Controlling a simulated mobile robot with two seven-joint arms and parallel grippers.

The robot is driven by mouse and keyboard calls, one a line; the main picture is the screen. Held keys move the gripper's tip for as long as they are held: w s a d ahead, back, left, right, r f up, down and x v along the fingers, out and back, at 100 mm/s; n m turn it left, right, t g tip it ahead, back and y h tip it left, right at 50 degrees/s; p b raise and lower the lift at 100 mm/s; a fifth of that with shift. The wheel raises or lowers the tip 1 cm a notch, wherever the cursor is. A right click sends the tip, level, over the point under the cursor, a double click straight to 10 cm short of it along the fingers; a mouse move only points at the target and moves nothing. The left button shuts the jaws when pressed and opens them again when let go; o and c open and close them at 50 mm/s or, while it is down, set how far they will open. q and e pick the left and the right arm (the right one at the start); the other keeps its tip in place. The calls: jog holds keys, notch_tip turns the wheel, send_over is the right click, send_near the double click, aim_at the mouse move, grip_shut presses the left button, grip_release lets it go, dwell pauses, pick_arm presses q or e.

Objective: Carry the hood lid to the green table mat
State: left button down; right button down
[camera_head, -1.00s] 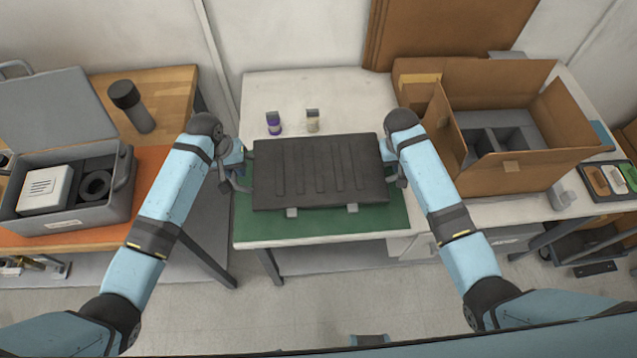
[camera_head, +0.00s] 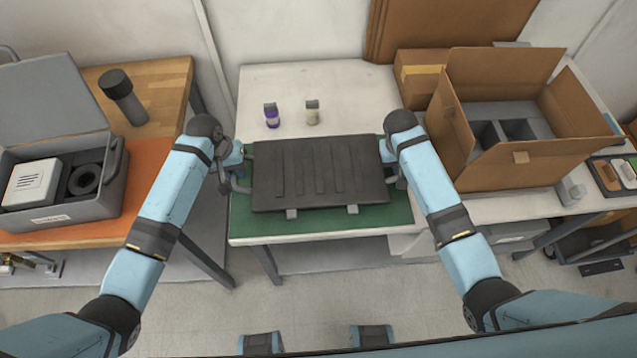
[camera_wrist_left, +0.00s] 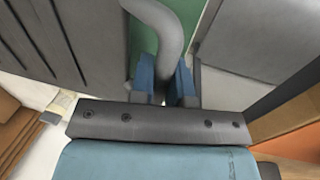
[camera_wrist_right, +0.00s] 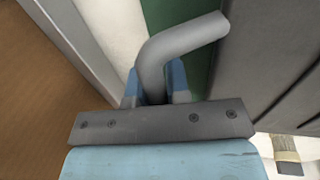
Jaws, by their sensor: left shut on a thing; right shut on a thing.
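The hood lid (camera_head: 320,175) is a dark grey ribbed panel with a tube handle on each side. It is held level between my two grippers and overlaps the green table mat (camera_head: 395,217) in the head view; I cannot tell whether it touches the mat. My left gripper (camera_head: 238,168) is shut on the lid's left handle, which shows as a grey bent tube (camera_wrist_left: 163,35) in the left wrist view. My right gripper (camera_head: 398,172) is shut on the right handle, a grey bent tube (camera_wrist_right: 180,45) in the right wrist view. The lid hides most of the mat.
An open cardboard box (camera_head: 540,160) is at the right. A grey case (camera_head: 65,215) and a dark cylinder (camera_head: 122,97) are on the left table.

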pick_arm(q)
jog(key=shift+a+f, duration=0.1)
jog(key=shift+f, duration=0.35)
pick_arm(e)
jog(key=shift+d+f, duration=0.1)
jog(key=shift+f, duration=0.35)
pick_arm(q)
jog(key=c, duration=1.1)
grip_release()
jog(key=shift+r, duration=0.15)
pick_arm(e)
jog(key=c, duration=1.1)
grip_release()
jog(key=shift+r, duration=0.15)
jog(key=shift+r, duration=0.15)
pick_arm(q)
notch_tip(320, 180, up, 12)
jog(key=a, duration=0.2)
pick_arm(e)
jog(key=v, duration=1.1)
jog(key=shift+r, duration=0.35)
